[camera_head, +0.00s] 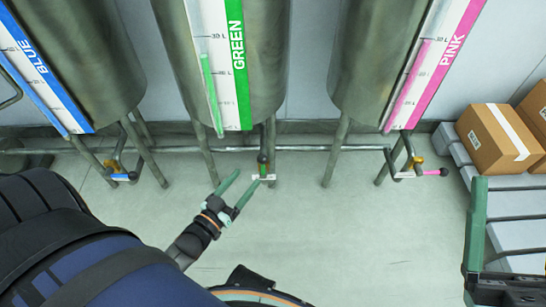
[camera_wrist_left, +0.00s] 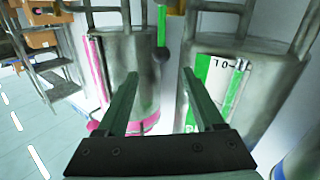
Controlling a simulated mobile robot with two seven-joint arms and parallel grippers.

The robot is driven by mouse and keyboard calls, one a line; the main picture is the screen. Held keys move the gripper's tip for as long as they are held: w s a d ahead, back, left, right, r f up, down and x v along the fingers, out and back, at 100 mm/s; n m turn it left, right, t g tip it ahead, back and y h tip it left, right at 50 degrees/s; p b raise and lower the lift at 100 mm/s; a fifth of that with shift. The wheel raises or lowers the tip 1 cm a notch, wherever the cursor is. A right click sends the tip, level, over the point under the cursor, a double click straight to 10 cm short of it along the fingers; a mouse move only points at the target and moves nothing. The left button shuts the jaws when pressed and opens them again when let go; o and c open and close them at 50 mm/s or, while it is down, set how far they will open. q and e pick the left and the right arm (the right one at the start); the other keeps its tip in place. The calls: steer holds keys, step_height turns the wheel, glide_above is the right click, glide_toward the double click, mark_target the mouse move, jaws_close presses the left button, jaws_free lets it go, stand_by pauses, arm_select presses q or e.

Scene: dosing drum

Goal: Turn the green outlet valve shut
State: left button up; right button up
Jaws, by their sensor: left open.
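The green outlet valve (camera_head: 264,168) sits under the middle drum, the one with the green label (camera_head: 237,60). Its short handle has a green part and a dark round knob. In the left wrist view, what looks like this handle, green with a dark knob (camera_wrist_left: 162,55), shows just beyond my fingertips and between them. My left gripper (camera_head: 246,184) is open and empty, just left of and in front of the valve. I see no contact. At the right edge, one finger of my right gripper (camera_head: 475,235) shows; its other finger is outside the picture.
The blue valve (camera_head: 122,175) is under the left drum and the pink valve (camera_head: 415,170) under the right drum. Metal drum legs (camera_head: 338,150) flank the green valve. The floor below the valves is clear.

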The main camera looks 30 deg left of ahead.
mark_target(263, 167)
arm_select(q)
steer(key=w+b, duration=0.4)
steer(key=w, duration=0.8)
steer(key=shift+w+d+f+b, duration=0.15)
steer(key=shift+w+f+b, duration=0.15)
steer(key=shift+f, duration=0.05)
arm_select(e)
steer(key=shift+n+g+y, duration=0.3)
steer(key=shift+n+y, duration=0.1)
steer(key=shift+n, duration=0.2)
steer(key=f, duration=0.4)
steer(key=shift+s+a+f, duration=0.3)
steer(key=shift+a+f, duration=0.05)
arm_select(q)
jaws_close()
